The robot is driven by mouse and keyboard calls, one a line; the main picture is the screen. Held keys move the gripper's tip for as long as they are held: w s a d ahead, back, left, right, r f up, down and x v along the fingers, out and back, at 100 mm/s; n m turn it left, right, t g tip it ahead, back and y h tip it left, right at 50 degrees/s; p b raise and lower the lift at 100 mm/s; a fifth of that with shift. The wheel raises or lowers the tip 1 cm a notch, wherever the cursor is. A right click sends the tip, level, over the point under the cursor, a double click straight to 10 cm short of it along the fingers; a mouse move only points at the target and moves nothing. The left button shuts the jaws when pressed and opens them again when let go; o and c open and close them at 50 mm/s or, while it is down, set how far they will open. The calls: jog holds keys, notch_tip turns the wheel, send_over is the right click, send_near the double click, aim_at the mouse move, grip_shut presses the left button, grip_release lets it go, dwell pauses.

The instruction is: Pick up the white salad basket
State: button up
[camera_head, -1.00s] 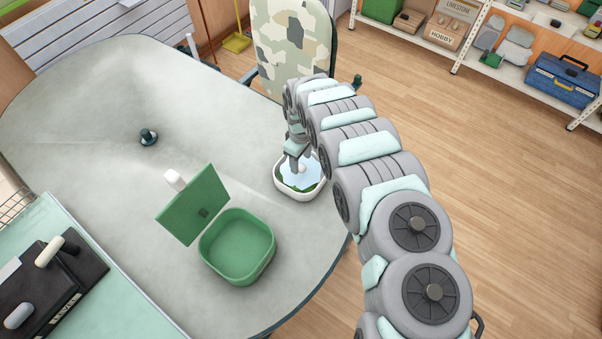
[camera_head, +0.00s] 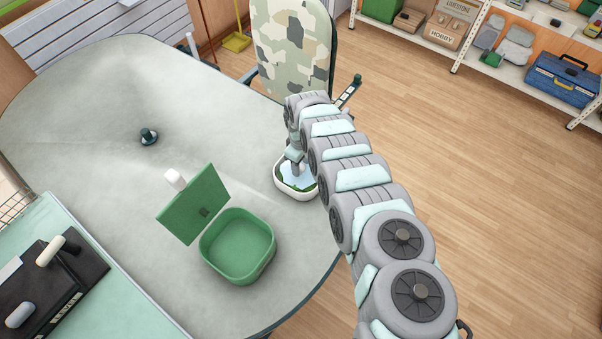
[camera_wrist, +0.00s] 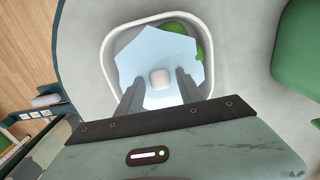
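The white salad basket (camera_head: 297,195) sits upright on the grey table near its right edge. It looks like a shallow, rounded square tub with a pale blue sheet and some green inside. A small white knob (camera_wrist: 160,78) stands at the middle of the sheet. The basket's rim also shows in the wrist view (camera_wrist: 108,62). My gripper (camera_wrist: 160,82) points down over the basket. Its two grey fingers are open, one on each side of the knob, with a gap visible on both sides. In the head view my arm partly hides the gripper (camera_head: 297,165) and the basket's right side.
A green box (camera_head: 238,270) with its lid (camera_head: 192,207) raised stands to the left of the basket. A white piece (camera_head: 174,179) shows behind the lid. A small dark knob-like object (camera_head: 149,137) is farther back. A camouflage chair (camera_head: 290,45) stands beyond the table.

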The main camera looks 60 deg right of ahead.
grip_shut()
jog(key=shift+r, duration=0.1)
dwell(0.7)
